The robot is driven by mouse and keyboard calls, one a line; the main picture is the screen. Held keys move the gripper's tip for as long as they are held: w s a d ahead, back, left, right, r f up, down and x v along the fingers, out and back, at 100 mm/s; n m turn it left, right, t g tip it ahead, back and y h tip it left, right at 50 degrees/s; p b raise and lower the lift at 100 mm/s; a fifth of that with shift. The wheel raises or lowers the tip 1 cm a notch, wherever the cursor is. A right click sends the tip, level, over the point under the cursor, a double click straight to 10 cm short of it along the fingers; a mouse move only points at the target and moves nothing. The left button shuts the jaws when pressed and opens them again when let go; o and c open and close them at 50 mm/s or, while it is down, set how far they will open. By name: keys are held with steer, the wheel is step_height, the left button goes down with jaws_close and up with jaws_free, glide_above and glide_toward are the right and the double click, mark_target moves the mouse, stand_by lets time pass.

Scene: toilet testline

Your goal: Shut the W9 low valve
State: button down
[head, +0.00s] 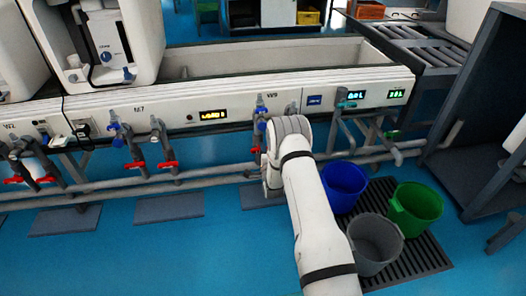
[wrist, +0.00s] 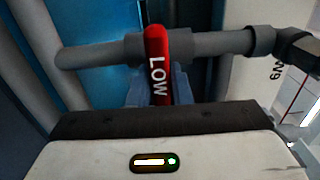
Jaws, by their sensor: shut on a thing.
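The W9 low valve's red handle (wrist: 158,62), marked LOW, is in the upper middle of the wrist view. It lies across the grey pipe (wrist: 215,44) there. My gripper (wrist: 158,88) is shut on this handle, with its blue-grey fingers showing on both sides. In the head view, my white arm reaches to the pipework under the W9 label (head: 271,95) and hides the gripper and most of the valve. Blue valve knobs (head: 260,103) show just left of the arm's end.
The W7 pipes with red handles (head: 168,164) stand to the left. A blue bucket (head: 343,183), a grey bucket (head: 376,243) and a green bucket (head: 416,207) stand right of my arm. A long pipe (head: 120,186) runs low along the line. Blue floor is clear at front left.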

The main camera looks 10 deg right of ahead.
steer(key=shift+f, duration=0.1)
steer(key=c, duration=1.3)
jaws_free()
steer(key=s+p, duration=0.3)
steer(key=s, duration=0.5)
